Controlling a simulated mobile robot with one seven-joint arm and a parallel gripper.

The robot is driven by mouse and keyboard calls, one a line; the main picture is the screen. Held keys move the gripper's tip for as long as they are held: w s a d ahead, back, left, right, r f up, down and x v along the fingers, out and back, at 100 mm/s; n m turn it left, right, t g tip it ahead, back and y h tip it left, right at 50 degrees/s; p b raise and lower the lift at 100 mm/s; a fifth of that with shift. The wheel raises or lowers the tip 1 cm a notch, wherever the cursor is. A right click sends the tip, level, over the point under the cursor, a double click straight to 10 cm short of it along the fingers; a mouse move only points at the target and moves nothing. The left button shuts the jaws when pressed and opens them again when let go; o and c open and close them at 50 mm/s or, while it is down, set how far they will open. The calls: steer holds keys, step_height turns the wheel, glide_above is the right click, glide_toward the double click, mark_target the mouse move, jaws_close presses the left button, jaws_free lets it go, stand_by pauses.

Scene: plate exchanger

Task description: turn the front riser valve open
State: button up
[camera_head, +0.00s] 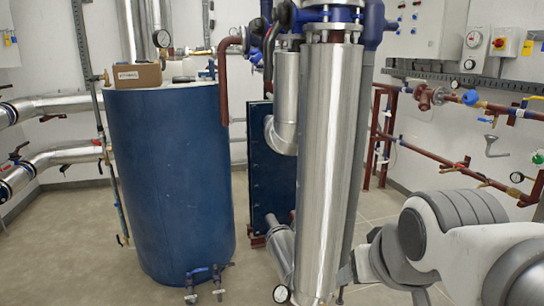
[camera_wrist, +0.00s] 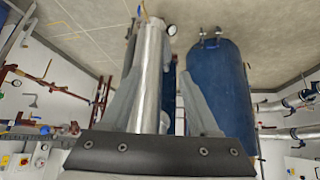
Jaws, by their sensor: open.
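A thick silver-clad vertical pipe (camera_head: 328,170) stands in the middle of the head view, with flanges and blue fittings (camera_head: 374,22) at its top. Which part is the front riser valve I cannot tell; no handle is clear on this pipe. The pipe also shows in the wrist view (camera_wrist: 152,60), where the picture is upside down. My gripper (camera_wrist: 160,71) is open and empty, its two grey fingers apart with the pipe in view behind them. In the head view my arm comes in from the lower right, and my gripper is near the pipe's lower part; contact is unclear.
A large blue tank (camera_head: 170,185) stands left, with a cardboard box (camera_head: 137,76) on top and small valves (camera_head: 205,282) at its foot. Red-brown pipes (camera_head: 440,160) with valves run along the right wall. Floor (camera_head: 70,250) is clear at lower left.

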steer(key=s+f+g+p, duration=0.1)
steer(key=s+f+g, duration=0.15)
steer(key=s, duration=0.45)
step_height(320, 180, up, 21)
steer(key=p, duration=2.1)
steer(key=shift+w+d+r+t+p, duration=0.15)
steer(key=shift+w+d+t+p, duration=0.05)
steer(key=shift+w+t+p, duration=0.15)
steer(key=shift+c, duration=0.9)
steer(key=shift+w, duration=0.15)
